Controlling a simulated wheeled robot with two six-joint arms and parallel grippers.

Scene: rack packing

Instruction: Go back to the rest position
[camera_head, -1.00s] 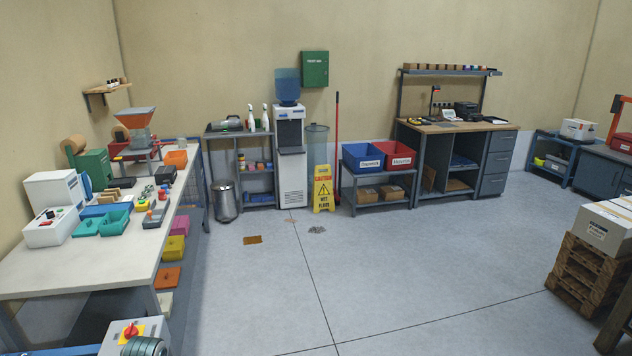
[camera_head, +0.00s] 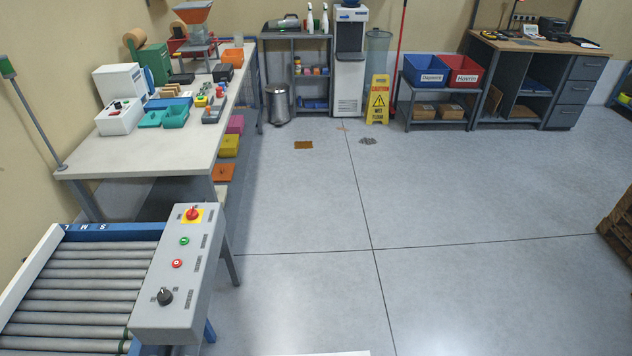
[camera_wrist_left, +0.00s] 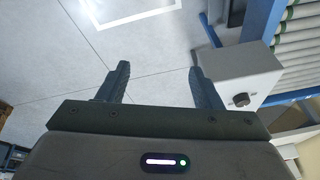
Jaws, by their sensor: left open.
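My left gripper (camera_wrist_left: 157,84) shows in the left wrist view. Its two dark fingers are spread apart with nothing between them, so it is open and empty. Past the fingers lie the grey floor and a white rectangular outline. Neither gripper shows in the head view, and my right gripper is in no view.
A roller conveyor (camera_head: 80,290) with a grey control box (camera_head: 180,275) stands at the front left; the box also shows in the left wrist view (camera_wrist_left: 235,75). A white workbench (camera_head: 150,150) is behind it. A yellow wet-floor sign (camera_head: 377,100) stands at the back.

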